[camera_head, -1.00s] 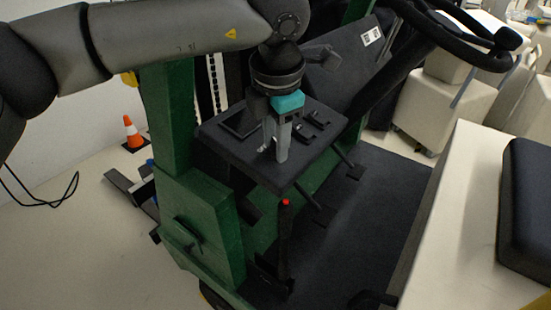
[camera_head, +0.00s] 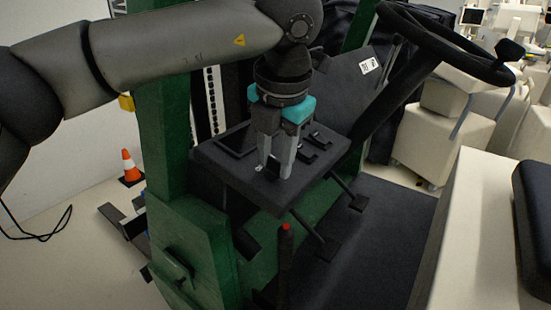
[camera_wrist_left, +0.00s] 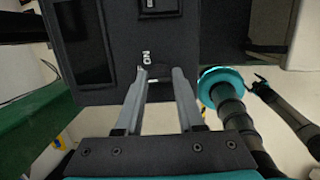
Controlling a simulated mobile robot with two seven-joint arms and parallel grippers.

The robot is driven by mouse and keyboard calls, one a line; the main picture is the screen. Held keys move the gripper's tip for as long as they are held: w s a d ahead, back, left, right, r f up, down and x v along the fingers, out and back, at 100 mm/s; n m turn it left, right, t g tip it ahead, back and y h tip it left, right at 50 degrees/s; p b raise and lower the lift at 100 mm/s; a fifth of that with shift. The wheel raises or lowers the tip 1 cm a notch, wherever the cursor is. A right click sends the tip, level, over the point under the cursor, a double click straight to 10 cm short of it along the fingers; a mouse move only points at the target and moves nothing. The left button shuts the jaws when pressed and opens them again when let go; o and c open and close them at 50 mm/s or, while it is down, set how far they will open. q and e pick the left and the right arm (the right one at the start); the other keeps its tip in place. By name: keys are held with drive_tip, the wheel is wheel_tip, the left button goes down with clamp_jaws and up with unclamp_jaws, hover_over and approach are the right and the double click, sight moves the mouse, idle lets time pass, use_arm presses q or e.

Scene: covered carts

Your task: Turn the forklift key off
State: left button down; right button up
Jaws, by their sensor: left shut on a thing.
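The forklift's dark control panel (camera_head: 225,165) sits on the green frame, with a small key switch at its near-left part. My left gripper (camera_head: 274,172) points down over it, fingertips at the panel's surface around the switch. In the left wrist view, the key (camera_wrist_left: 153,80) shows only as a small piece between the left fingertips (camera_wrist_left: 160,73), just below a white "ON" mark (camera_wrist_left: 146,57). The gripper is shut on it. The key is mostly hidden in the head view, and I cannot tell its angle.
The steering wheel (camera_head: 445,42) rises to the right of the panel. A red-tipped lever (camera_head: 285,255) stands below the panel's near edge. A green post (camera_head: 163,130) is to the left, and an orange cone (camera_head: 130,167) stands on the floor beyond. A cream body panel (camera_head: 480,230) is at right.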

use_arm(q)
drive_tip(key=c, duration=0.5)
unclamp_jaws()
drive_tip(key=shift+r, duration=0.1)
drive_tip(key=p+v, duration=0.1)
drive_tip(key=v, duration=1.4)
